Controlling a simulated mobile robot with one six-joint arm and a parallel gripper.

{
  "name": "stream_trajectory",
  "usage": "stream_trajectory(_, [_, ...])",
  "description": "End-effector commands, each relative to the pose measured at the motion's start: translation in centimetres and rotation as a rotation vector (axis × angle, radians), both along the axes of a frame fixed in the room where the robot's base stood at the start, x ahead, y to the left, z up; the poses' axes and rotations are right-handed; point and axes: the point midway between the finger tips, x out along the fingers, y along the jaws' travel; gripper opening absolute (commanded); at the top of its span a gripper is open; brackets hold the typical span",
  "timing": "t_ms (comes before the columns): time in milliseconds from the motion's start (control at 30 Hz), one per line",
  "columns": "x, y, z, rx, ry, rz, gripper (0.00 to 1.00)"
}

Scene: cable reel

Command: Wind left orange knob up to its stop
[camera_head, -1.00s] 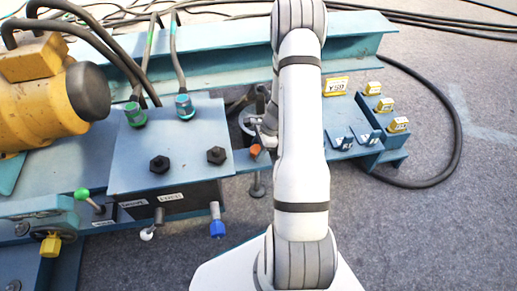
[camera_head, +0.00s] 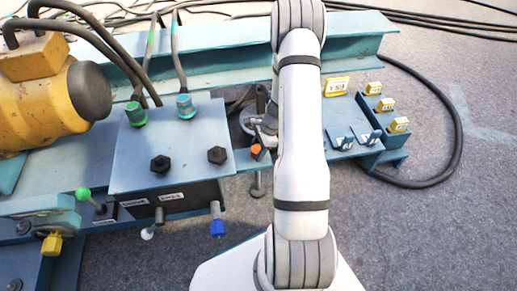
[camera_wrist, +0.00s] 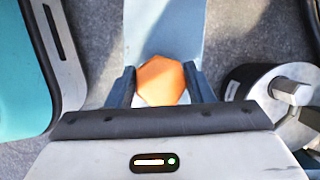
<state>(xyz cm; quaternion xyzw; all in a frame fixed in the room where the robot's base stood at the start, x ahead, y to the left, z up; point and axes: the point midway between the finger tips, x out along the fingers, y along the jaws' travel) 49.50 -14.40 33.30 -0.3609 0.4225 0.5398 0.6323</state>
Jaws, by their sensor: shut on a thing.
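The orange knob (camera_head: 257,151) shows just left of my arm in the head view, on the blue beam beside the control box. In the wrist view the orange knob (camera_wrist: 160,82) sits between the two dark fingers of my gripper (camera_wrist: 160,88). The fingers are shut on it, one on each side. In the head view my gripper is mostly hidden behind my white arm.
The blue box (camera_head: 170,145) with black bolts stands left of the knob. A grey cylinder with a hex end (camera_wrist: 285,95) is close on the right in the wrist view. Yellow-tagged blocks (camera_head: 386,105) and a black cable (camera_head: 455,140) lie to the right.

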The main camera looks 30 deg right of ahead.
Motion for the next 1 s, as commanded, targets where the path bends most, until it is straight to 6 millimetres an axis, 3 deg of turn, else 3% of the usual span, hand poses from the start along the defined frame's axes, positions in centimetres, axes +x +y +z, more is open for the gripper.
stream_trajectory(733, [-0.05, 0.25, 0.01, 0.006, 0.003, 0.001, 0.25])
stream_trajectory(767, [-0.05, 0.25, 0.01, 0.006, 0.003, 0.001, 0.48])
stream_trajectory(1000, [-0.04, 0.08, 0.01, 0.003, 0.002, -0.001, 0.68])
